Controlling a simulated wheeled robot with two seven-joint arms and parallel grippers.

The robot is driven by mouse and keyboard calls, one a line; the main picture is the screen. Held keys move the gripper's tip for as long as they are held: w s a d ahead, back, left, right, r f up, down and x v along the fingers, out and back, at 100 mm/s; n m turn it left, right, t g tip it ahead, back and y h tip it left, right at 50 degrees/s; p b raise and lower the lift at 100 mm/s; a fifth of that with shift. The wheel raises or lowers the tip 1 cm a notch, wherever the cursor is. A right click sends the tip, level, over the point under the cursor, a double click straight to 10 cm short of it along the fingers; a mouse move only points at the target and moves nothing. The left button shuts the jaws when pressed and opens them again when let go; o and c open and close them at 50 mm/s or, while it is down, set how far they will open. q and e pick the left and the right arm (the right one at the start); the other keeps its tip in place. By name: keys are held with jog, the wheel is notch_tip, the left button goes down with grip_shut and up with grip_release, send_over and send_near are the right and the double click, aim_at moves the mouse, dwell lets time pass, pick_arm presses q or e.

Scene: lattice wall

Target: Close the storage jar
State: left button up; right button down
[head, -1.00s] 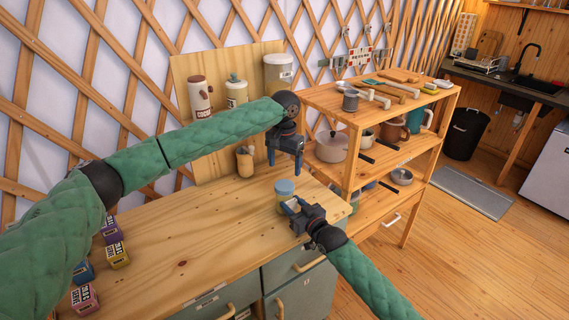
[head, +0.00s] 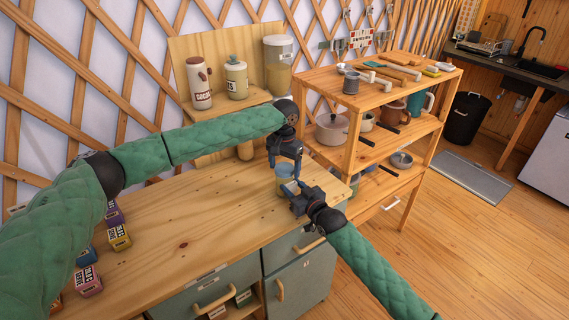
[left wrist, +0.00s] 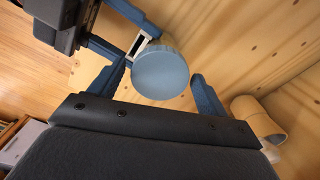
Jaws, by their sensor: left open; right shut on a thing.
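The storage jar (head: 283,188) stands on the wooden counter near its right end, with a round blue lid (left wrist: 160,74) on top. My right gripper (head: 298,190) is shut on the jar from the front right. My left gripper (head: 284,164) points down over the jar and is open. In the left wrist view its two fingers (left wrist: 160,90) stand on either side of the lid, with a gap visible on the right side. My right gripper (left wrist: 105,38) shows at the upper left there. Whether the lid is fully tightened cannot be told.
Canisters, including a cocoa one (head: 199,84) and a glass-like one (head: 277,62), stand on a ledge behind. Small labelled boxes (head: 119,237) lie at the counter's left. A shelf unit (head: 345,117) with pots is at right. The counter's middle (head: 200,230) is clear.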

pick_arm(q)
jog(key=c, duration=0.9)
jog(key=o, duration=1.1)
jog(key=shift+r, duration=0.1)
notch_tip(320, 180, up, 12)
jog(key=shift+f, duration=0.1)
pick_arm(e)
jog(key=c, duration=0.7)
grip_release()
